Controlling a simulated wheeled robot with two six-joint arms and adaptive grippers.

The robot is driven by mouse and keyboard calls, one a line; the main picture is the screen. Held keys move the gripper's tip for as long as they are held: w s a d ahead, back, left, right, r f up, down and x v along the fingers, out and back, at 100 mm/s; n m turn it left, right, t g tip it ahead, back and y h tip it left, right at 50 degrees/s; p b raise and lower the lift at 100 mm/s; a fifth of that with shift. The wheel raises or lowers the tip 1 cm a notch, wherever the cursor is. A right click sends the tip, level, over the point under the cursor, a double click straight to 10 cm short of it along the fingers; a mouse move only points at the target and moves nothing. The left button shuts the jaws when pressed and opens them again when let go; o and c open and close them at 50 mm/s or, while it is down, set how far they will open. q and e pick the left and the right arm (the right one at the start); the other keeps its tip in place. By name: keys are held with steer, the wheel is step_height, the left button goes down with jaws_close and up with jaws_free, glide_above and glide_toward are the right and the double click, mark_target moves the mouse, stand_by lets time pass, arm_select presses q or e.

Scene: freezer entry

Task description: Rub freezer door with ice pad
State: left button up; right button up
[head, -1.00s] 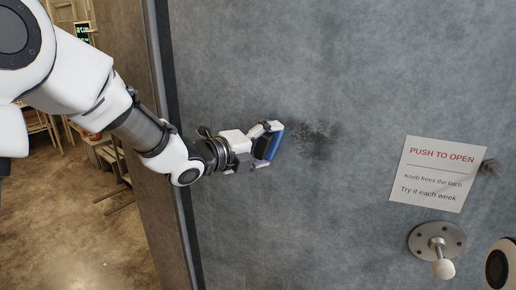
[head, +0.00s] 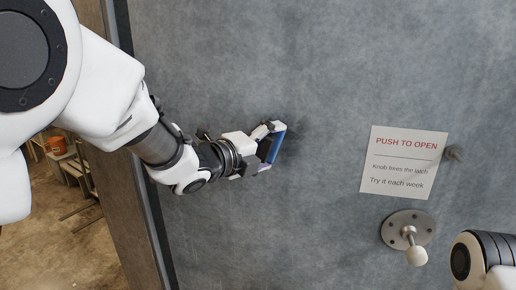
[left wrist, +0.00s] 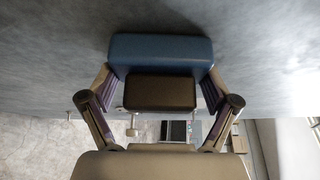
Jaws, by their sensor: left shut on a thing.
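The ice pad (head: 277,144) is a blue slab with a dark backing block, which shows in the left wrist view (left wrist: 160,93). My left gripper (head: 267,147) is shut on it, with a finger on each side of the dark block in the left wrist view. The blue face is towards the grey freezer door (head: 300,60). It is at or very near the surface; I cannot tell if they touch. A dark smudge (head: 293,139) on the door shows just right of the pad, partly hidden by it. My right gripper is out of view; only part of that arm shows at lower right.
A knob on a round plate (head: 409,229) juts out below. The door frame (head: 120,190) and a cluttered room are at left.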

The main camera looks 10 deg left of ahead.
mark_target(225, 131)
arm_select(q)
steer(key=shift+d, duration=1.5)
steer(key=shift+d+r, duration=0.1)
steer(key=shift+d, duration=0.45)
steer(key=shift+a+r+p, duration=0.15)
steer(key=shift+r+p, duration=0.15)
steer(key=shift+r, duration=0.55)
steer(key=shift+a+f+b, duration=0.15)
steer(key=shift+a+b, duration=0.2)
steer(key=shift+a, duration=1.4)
steer(key=shift+a+b, duration=0.35)
steer(key=shift+a, duration=0.55)
steer(key=shift+w+a, duration=0.15)
steer(key=shift+a, duration=2.8)
steer(key=shift+w+a, duration=0.1)
steer(key=shift+a, duration=2.85)
steer(key=shift+d, duration=0.1)
